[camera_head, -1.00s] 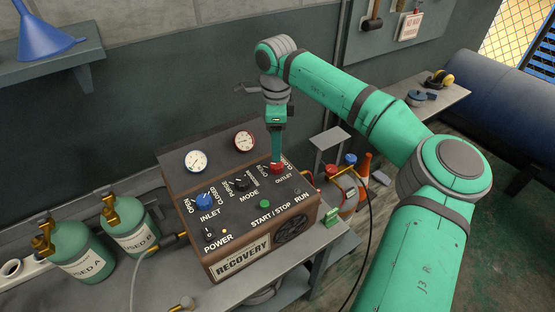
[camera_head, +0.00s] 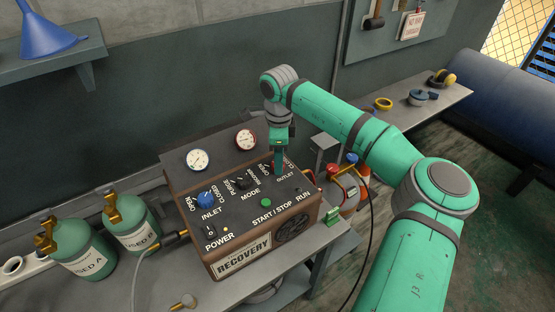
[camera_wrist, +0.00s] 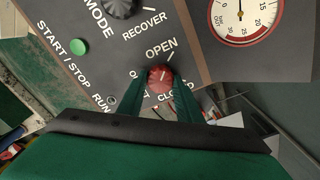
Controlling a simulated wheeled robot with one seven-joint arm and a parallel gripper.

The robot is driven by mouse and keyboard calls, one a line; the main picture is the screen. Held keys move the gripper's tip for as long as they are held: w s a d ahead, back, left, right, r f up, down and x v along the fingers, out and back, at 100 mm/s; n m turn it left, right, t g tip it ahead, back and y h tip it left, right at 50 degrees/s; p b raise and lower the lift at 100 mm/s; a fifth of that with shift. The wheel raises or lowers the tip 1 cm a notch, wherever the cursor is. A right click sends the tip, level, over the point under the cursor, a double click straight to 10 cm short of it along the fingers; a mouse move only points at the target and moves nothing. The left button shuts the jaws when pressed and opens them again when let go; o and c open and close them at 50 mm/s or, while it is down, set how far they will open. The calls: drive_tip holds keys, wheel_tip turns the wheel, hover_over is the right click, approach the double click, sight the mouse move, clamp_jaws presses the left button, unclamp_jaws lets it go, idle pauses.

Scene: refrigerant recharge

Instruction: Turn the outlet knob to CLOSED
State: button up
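The red outlet knob (camera_wrist: 159,78) is on the recovery machine's sloped panel (camera_head: 226,198), between the OPEN and CLOSED labels in the wrist view. My gripper (camera_wrist: 160,88) points down at the panel, one green finger on each side of the knob. The fingers appear to touch its sides and be shut on it. The white OPEN tick points up and right from the knob; the knob's own pointer is too small to read surely. In the head view my gripper (camera_head: 279,168) covers most of the knob, and the CLOSED label is partly hidden by a finger.
The black mode knob (camera_head: 241,183), blue inlet knob (camera_head: 205,199) and green start button (camera_head: 267,203) share the panel. Two gauges (camera_head: 197,159) stand behind. Green cylinders (camera_head: 131,221) are at the left. A black hose (camera_head: 371,225) hangs at the right.

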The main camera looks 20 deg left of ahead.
drive_tip(key=shift+s+a+m, duration=0.1)
drive_tip(key=shift+a+m, duration=0.1)
drive_tip(key=shift+m, duration=0.1)
drive_tip(key=m, duration=0.2)
drive_tip(key=shift+a+r+m, duration=0.1)
drive_tip(key=shift+m, duration=0.3)
drive_tip(key=m, duration=1)
drive_tip(key=shift+w+d, duration=0.3)
drive_tip(key=shift+s+a+m, duration=0.2)
drive_tip(key=shift+a+m, duration=0.35)
drive_tip(key=shift+m, duration=0.15)
drive_tip(key=shift+d+m, duration=0.25)
drive_tip(key=shift+m, duration=1.15)
drive_tip(key=shift+s+d+m, duration=0.1)
drive_tip(key=shift+d+m, duration=0.05)
drive_tip(key=shift+m, duration=0.15)
